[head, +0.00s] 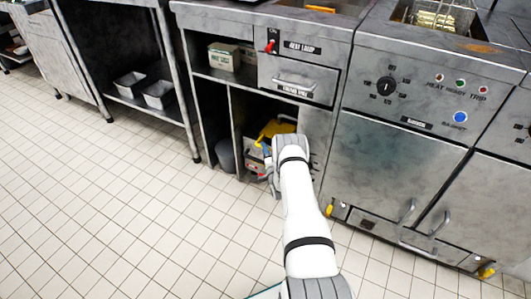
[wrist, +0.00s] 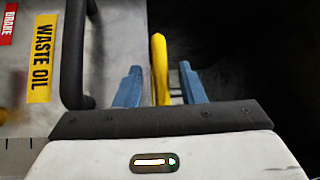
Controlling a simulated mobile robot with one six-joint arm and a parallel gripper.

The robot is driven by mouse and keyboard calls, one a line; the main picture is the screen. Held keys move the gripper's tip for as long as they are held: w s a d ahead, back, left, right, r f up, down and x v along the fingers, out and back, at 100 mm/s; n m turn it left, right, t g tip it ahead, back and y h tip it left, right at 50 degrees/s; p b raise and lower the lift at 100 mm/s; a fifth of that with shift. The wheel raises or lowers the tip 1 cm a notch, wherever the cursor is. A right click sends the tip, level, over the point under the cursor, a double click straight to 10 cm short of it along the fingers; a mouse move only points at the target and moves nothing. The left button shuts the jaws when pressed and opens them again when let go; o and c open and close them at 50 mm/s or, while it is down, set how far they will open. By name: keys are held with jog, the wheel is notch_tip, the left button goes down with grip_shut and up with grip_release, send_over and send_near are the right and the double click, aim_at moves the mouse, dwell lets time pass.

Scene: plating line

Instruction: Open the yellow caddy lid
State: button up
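The yellow caddy lid (head: 274,129) shows in the low bay under the counter in the head view, tilted above the grey caddy (head: 253,155). My arm hides part of both. In the wrist view the lid is a narrow yellow strip (wrist: 159,60), seen nearly edge-on. The grey surface on the left carries a yellow WASTE OIL label (wrist: 42,58). How far the lid stands open is unclear.
A thick dark bar (wrist: 75,55) stands close left of my fingers. The bay's right side is dark. A grey bin (head: 225,154) stands left of the caddy. A drawer (head: 296,80) is above, and fryer doors (head: 388,165) are on the right. The tiled floor on the left is clear.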

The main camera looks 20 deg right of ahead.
jog(key=shift+w, duration=0.3)
grip_shut()
jog(key=shift+s, duration=0.1)
dwell(0.4)
